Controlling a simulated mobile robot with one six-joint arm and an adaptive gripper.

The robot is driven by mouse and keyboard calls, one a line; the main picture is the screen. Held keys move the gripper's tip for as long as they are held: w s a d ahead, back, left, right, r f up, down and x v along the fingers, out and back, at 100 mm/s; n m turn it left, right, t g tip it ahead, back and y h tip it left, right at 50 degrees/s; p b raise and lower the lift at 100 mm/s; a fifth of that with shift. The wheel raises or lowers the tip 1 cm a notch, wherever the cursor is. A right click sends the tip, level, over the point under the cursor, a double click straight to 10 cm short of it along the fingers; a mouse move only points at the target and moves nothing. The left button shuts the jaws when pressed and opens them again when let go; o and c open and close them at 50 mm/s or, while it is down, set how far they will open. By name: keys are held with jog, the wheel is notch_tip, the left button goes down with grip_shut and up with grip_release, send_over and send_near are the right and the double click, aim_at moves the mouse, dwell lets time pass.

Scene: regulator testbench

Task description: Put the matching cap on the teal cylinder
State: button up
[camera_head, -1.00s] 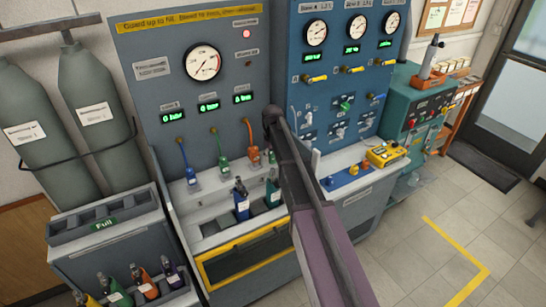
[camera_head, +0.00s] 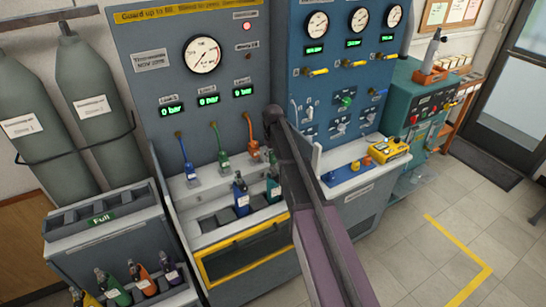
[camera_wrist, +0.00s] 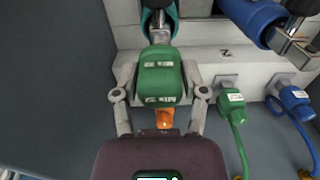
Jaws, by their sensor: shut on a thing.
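My gripper (camera_wrist: 159,82) shows in the wrist view with its two fingers closed on the sides of a green cap (camera_wrist: 160,72) with pale lettering that I cannot read. Just beyond the cap is the teal cylinder (camera_wrist: 156,18), its grey valve end pointing at the cap. I cannot tell whether cap and valve touch. In the head view the teal cylinder (camera_head: 273,190) stands in the bench rack, partly behind my arm, which hides the gripper and cap.
A blue cylinder (camera_head: 241,198) stands left of the teal one. Blue (camera_head: 188,168), green (camera_head: 222,158) and orange (camera_head: 252,150) hoses stand behind the rack. A blue cap (camera_head: 334,177) and a yellow device (camera_head: 389,150) are on the right bench.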

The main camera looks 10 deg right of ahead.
aim_at(273, 164)
jog(key=shift+f+b, duration=1.95)
jog(key=shift+f, duration=0.05)
dwell(1.9)
jog(key=o, duration=1.2)
jog(key=shift+r, duration=0.25)
